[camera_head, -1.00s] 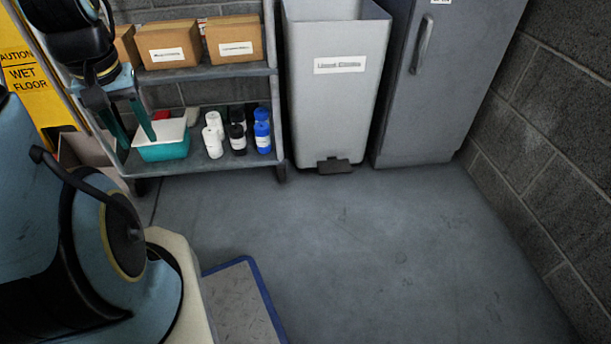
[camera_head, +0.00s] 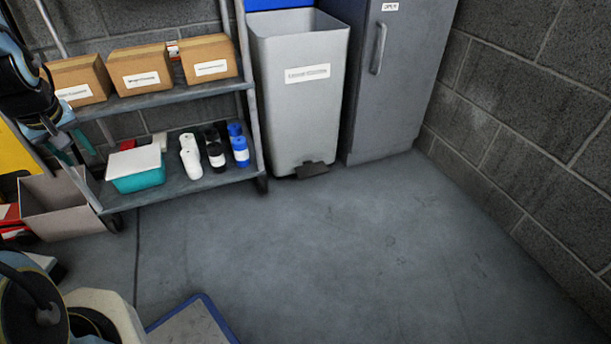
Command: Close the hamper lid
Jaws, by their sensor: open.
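The hamper is a tall grey bin (camera_head: 302,105) with a white label on its front and a dark foot pedal (camera_head: 312,170) at its base. Its top is open, and I see its inner walls. A blue panel (camera_head: 278,4) shows behind the rear rim, cut off by the top of the view. It may be the raised lid, but I cannot tell. My gripper (camera_head: 74,148) is at the left edge, pointing down, with its teal fingers apart and nothing seen between them. It is in front of the shelf cart's left end, well left of the hamper.
A grey shelf cart (camera_head: 183,88) stands left of the hamper, with cardboard boxes (camera_head: 141,69), bottles (camera_head: 215,152) and a teal tub (camera_head: 136,170). A grey cabinet (camera_head: 397,85) and block wall (camera_head: 540,120) are at right. An open box (camera_head: 65,205) is on the floor at left. The middle floor is clear.

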